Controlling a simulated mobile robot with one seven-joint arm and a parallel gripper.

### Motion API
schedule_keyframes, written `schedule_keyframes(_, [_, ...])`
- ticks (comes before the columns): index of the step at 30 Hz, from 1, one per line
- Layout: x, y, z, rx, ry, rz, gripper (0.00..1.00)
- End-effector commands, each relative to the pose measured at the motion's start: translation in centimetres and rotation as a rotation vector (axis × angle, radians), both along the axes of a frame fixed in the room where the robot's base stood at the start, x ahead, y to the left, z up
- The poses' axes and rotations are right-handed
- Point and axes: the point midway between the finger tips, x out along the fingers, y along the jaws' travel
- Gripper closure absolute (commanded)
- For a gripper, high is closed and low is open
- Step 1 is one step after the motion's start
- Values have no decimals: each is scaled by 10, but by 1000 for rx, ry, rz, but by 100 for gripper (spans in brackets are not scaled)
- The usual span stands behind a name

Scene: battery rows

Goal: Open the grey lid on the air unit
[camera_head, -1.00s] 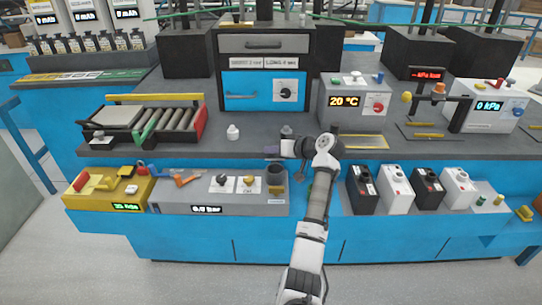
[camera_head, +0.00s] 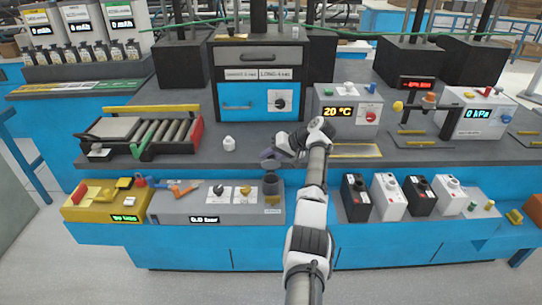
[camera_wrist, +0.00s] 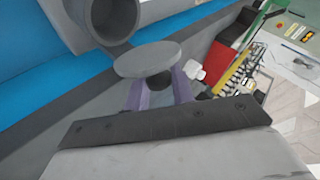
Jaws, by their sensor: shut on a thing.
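The air unit (camera_head: 178,206) is a long grey box on the lower front ledge, with a "0.0 bar" display and two knobs. A dark grey round pot (camera_head: 270,188) stands at its right end; its open mouth shows in the wrist view (camera_wrist: 98,18). The grey lid (camera_wrist: 148,58) is a round disc in front of my purple fingers, apart from the pot's rim in that view. My gripper (camera_head: 268,157) is above the pot, shut on the lid (camera_wrist: 160,92). The fingers' contact is partly hidden behind the disc.
A yellow unit (camera_head: 105,205) stands left of the air unit. Black and white boxes (camera_head: 390,197) stand to the right of my arm. A small white bottle (camera_head: 229,144) and a roller stand (camera_head: 150,135) are on the bench behind. Bare bench lies around the bottle.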

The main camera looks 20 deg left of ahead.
Motion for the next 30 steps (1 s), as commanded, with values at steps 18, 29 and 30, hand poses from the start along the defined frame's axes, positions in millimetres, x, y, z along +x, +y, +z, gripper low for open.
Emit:
schedule_keyframes(18, [0, 0, 0, 0, -1, -2, 55])
schedule_keyframes(29, [1, -1, -1, -1, 0, -3, 55])
schedule_keyframes(30, [0, -1, -1, -1, 0, -3, 55])
